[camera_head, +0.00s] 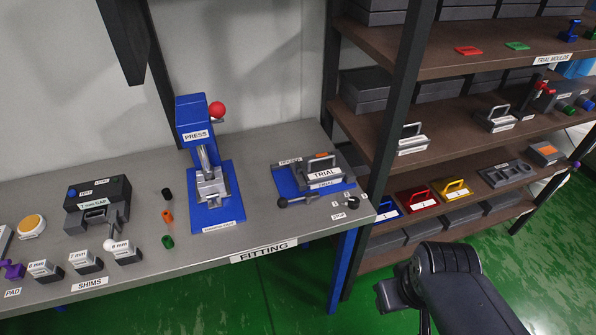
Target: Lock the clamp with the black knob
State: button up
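The clamp with the black knob is on a blue base plate (287,181) at the right end of the grey bench. Its black knob (283,202) is at the left end of a short metal lever (300,200). The lever lies low along the plate's front edge, pointing left. A grey block labelled TRIAL (324,172), with a handle on top, sits on the plate behind the lever. The clamp's jaw is too small to make out. Only dark links of my arm show at the lower right, over the floor.
A blue press (194,125) with a red knob stands left of the clamp. A black gap gauge (98,203) with a white-knobbed lever and several shim blocks are further left. Small numbered pieces (350,203) lie right of the clamp. A shelf post (385,130) rises close behind the bench's right end.

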aim_at(282, 202)
jog(key=i+j+u, duration=0.2)
jog(key=i+u, duration=0.55)
jog(key=i+j, duration=0.05)
